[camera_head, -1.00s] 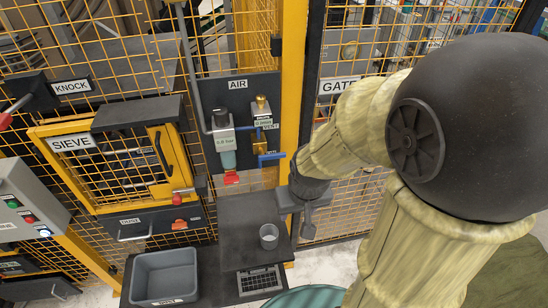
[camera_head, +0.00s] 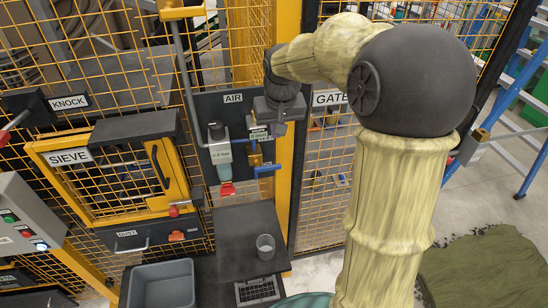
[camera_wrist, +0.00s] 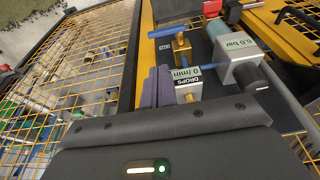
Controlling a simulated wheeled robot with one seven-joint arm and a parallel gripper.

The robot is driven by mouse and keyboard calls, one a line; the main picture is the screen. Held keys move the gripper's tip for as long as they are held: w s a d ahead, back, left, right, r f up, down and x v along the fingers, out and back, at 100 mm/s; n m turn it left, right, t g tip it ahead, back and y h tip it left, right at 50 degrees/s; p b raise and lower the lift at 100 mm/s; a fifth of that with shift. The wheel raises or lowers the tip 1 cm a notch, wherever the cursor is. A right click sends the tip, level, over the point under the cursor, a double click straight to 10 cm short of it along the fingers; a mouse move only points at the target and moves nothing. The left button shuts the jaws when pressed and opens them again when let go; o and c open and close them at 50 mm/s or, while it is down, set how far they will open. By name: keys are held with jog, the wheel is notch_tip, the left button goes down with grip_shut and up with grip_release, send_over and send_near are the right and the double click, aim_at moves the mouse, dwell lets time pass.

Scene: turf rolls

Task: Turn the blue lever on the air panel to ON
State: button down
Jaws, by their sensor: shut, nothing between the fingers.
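The dark air panel (camera_head: 208,104) hangs on the yellow fence under an AIR sign (camera_head: 234,98). Its blue lever (camera_head: 267,168) sticks out sideways to the right, roughly level, from a brass valve at the panel's lower right. In the wrist view the blue lever (camera_wrist: 174,32) lies beyond the fingertips, beside the valve. My gripper (camera_head: 279,129) is shut and empty, in front of the panel's upper right edge, above the lever and apart from it. Its fingers (camera_wrist: 157,86) show in the wrist view beside the drops display. My gripper hides part of the panel's right side.
A regulator (camera_head: 218,152) with a red piece below stands left of the lever; its display (camera_wrist: 238,42) reads 0.0 bar. The drops display (camera_wrist: 187,79) reads 0 /min. A yellow post (camera_head: 287,200) stands right of the panel. A cup (camera_head: 265,247) stands on the dark shelf below.

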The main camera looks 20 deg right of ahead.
aim_at(273, 167)
jog(key=shift+w+r, duration=0.15)
jog(key=p+x, duration=0.1)
jog(key=x, duration=0.3)
jog(key=p+x, duration=0.1)
jog(key=x, duration=0.4)
jog(key=s+p+x, duration=0.1)
jog(key=x, duration=0.3)
jog(key=shift+w+f, duration=0.1)
jog(key=shift+f, duration=0.45)
jog(key=shift+w+p, duration=0.15)
jog(key=shift+p, duration=0.3)
